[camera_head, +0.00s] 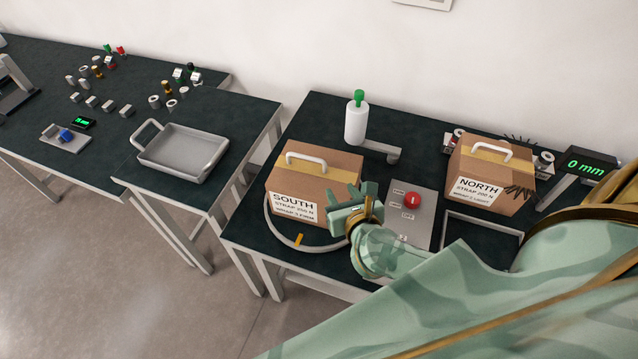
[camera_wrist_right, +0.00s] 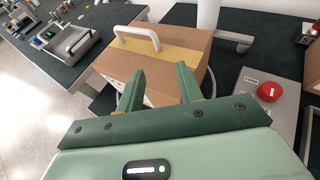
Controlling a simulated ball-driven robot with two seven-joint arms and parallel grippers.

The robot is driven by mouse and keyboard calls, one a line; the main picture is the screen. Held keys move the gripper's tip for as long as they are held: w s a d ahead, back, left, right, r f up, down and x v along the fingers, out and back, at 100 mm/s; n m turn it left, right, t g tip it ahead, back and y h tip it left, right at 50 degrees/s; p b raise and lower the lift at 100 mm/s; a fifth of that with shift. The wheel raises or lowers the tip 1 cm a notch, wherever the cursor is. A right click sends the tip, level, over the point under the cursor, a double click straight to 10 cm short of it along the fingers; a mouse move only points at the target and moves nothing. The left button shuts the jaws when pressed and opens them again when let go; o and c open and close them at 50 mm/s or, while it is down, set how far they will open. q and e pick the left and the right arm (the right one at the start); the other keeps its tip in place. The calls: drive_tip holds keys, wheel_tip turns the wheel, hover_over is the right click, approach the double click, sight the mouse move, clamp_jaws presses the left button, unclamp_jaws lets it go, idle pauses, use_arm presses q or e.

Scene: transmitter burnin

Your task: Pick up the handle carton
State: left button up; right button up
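A brown carton labelled SOUTH (camera_head: 323,182) stands on the right-hand dark table, inside a grey ring on the tabletop, with a white handle (camera_head: 306,158) and a tape strip on top. A second carton labelled NORTH (camera_head: 486,184), also with a white handle (camera_head: 493,148), stands further right. My right gripper (camera_head: 348,206) is in front of the right side of the SOUTH carton. In the right wrist view its two fingers (camera_wrist_right: 160,88) are apart with nothing gripped, and the SOUTH carton (camera_wrist_right: 184,60) and its handle lie beyond them. My left gripper is not in view.
A control plate (camera_head: 425,199) with a red button (camera_head: 412,199) lies right of the gripper. A white bottle with a green top (camera_head: 356,122) stands behind. A grey tray (camera_head: 184,153) is on the middle table. A display reading 0 mm (camera_head: 587,165) stands far right.

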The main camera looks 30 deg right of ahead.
sight(325, 168)
drive_tip(key=w, duration=0.2)
drive_tip(key=w+f, duration=0.1)
drive_tip(key=w, duration=0.1)
drive_tip(key=w+f, duration=0.1)
drive_tip(key=w, duration=0.1)
drive_tip(key=shift+a, duration=0.25)
drive_tip(key=shift+w+d, duration=0.1)
drive_tip(key=shift+d, duration=0.25)
drive_tip(key=x, duration=0.4)
drive_tip(key=shift+w+d, duration=0.35)
drive_tip(key=shift+w, duration=0.05)
drive_tip(key=shift+s+d+r, duration=0.1)
drive_tip(key=shift+s, duration=0.1)
clamp_jaws()
